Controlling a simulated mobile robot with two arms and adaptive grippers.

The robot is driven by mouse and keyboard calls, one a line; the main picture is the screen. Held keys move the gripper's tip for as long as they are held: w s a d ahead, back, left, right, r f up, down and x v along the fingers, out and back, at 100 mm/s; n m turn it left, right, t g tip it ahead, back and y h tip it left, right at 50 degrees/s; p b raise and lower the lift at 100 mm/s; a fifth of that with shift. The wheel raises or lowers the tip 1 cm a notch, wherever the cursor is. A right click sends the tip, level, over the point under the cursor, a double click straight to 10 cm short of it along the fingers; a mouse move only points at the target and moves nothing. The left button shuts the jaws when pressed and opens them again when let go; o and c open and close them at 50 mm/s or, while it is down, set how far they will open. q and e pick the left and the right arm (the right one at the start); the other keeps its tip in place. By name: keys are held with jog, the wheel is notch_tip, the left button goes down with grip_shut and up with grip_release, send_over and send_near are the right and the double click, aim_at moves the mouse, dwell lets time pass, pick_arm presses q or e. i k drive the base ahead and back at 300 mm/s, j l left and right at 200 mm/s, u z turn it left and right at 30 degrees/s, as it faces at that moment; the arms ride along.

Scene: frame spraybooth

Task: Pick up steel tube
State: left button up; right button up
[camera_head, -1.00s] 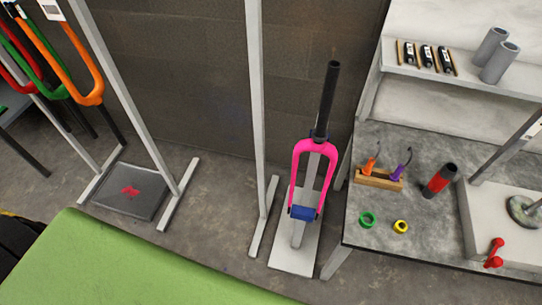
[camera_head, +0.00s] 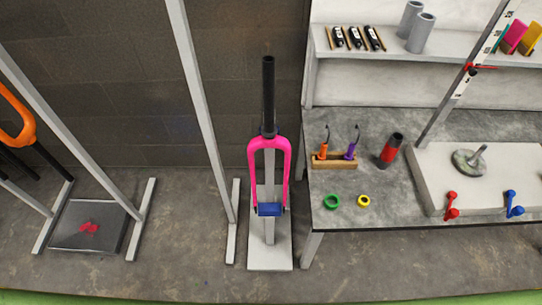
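Two grey tubes (camera_head: 420,36) stand close together, upright, on the white shelf (camera_head: 480,64) at the upper right. A pink fork (camera_head: 286,160) stands upright on a pale stand (camera_head: 270,257) in the middle, with a long black tube (camera_head: 268,90) rising from its crown and a blue block (camera_head: 270,209) at its lower ends. The frames do not show which of these tubes is steel. Neither of my grippers is in view.
A grey workbench (camera_head: 370,240) at right carries a wooden block (camera_head: 334,165), a red and black cylinder (camera_head: 391,151), green (camera_head: 332,201) and yellow (camera_head: 363,201) rings, and a pale fixture (camera_head: 430,165). Metal posts (camera_head: 195,80) rise beside the fork. The floor is clear in front.

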aim_at(392, 146)
jog(key=l+z, duration=0.45)
jog(key=l, duration=2.8)
